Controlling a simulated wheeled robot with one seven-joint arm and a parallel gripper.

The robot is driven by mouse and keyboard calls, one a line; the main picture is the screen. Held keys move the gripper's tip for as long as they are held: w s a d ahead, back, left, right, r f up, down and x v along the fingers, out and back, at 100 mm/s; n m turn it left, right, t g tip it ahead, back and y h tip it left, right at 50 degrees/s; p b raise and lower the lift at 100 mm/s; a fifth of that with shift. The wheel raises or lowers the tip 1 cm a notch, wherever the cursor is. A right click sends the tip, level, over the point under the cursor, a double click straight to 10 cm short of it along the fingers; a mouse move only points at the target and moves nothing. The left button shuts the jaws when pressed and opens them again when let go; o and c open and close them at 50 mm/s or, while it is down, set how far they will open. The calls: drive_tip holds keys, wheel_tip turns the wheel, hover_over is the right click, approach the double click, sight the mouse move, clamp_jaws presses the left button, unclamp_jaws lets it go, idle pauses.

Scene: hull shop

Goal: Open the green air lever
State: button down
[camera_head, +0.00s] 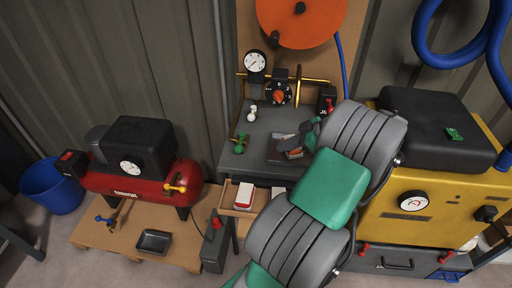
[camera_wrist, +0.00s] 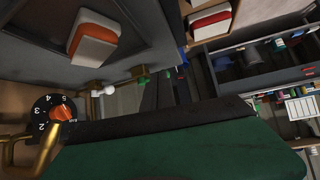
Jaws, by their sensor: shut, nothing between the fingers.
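The green air lever (camera_head: 239,144) is a small green handle on a brass pipe at the left front edge of the grey bench. In the wrist view it is a small green piece (camera_wrist: 142,71) at the end of a brass pipe, above my dark and green wrist body. My gripper (camera_head: 297,143) is over the bench, to the right of the lever and apart from it. It is shut and holds nothing. My arm partly hides it, and its fingertips are hard to make out.
A white-knobbed fitting (camera_head: 252,113), a dial with an orange knob (camera_head: 279,93) and a gauge (camera_head: 255,62) stand behind the lever. A red compressor (camera_head: 140,183) stands left; a yellow machine (camera_head: 440,222) stands right.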

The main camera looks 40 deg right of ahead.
sight(240, 144)
drive_tip(key=x, duration=0.9)
drive_tip(key=shift+w+a+f, duration=0.15)
drive_tip(key=shift+a, duration=0.1)
drive_tip(key=w, duration=0.1)
drive_tip(key=w+a+p, duration=0.1)
drive_tip(key=w, duration=0.2)
drive_tip(key=shift+a+r, duration=0.2)
drive_tip(key=shift+a, duration=0.15)
drive_tip(key=shift+a, duration=0.1)
